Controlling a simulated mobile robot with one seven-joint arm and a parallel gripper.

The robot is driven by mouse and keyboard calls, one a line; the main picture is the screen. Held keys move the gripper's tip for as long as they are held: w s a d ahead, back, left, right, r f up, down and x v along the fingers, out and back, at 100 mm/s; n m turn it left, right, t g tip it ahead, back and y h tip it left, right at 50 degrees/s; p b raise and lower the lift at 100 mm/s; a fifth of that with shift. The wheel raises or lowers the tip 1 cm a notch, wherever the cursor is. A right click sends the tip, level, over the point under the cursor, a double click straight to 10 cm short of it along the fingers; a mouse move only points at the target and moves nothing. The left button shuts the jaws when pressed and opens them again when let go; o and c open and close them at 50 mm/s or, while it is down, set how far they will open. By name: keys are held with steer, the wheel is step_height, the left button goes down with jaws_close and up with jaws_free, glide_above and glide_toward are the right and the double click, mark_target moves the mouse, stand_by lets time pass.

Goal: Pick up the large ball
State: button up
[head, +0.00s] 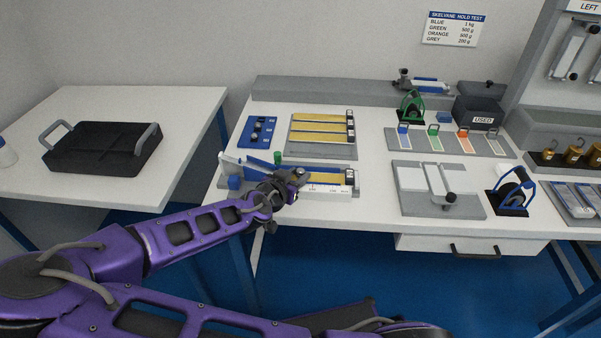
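A small blue holder (258,135) with several dark round spots stands at the left of the white bench. The spots may be balls or hollows; they are too small to tell, and I cannot pick out the large ball for certain. My gripper (297,179) is over the front left of the bench, in front of the blue holder. It is above or beside a grey device (338,177) with a yellow strip and a white scale. The fingertips are tiny and dark here, so whether they are open or hold anything does not show. My arm hides part of the device.
A grey plate with yellow strips (322,133) lies right of the blue holder. A green-topped peg (278,157) stands close to my gripper. Coloured cards (433,141), a grey plate (409,200) and a blue-handled tool (514,190) are farther right. A black tray (92,153) is on the left table.

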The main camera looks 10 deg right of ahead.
jaws_close()
